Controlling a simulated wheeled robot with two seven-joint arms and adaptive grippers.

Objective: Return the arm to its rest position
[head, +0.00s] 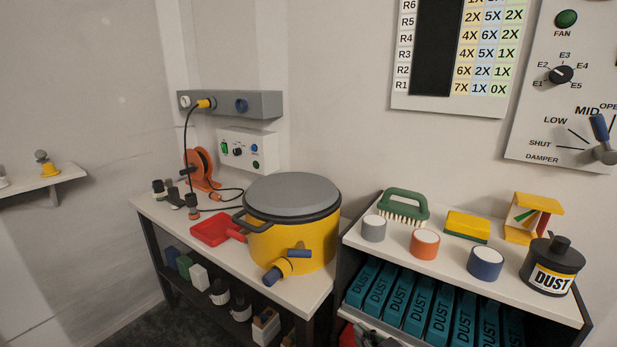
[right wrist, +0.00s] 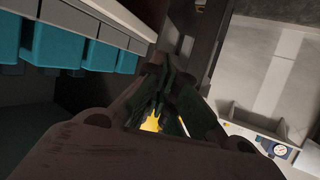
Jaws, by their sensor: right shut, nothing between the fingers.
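My right gripper (right wrist: 170,78) shows in the right wrist view, with its dark fingers shut and nothing held between them. A small patch of yellow shows through the gap behind the fingers; I cannot tell what it belongs to. The gripper is beside a shelf edge with teal boxes (right wrist: 60,45) at the upper left. I cannot make out either gripper clearly in the head view, and my left gripper does not show.
A yellow drum (head: 295,245) with a grey lid stands on the left bench (head: 155,212), beside a red dustpan-like tray (head: 215,229). The right shelf unit (head: 440,258) bears a green brush (head: 405,200), coloured cylinders and a DUST canister (head: 551,268). Teal DUST boxes (head: 400,300) fill its lower shelf.

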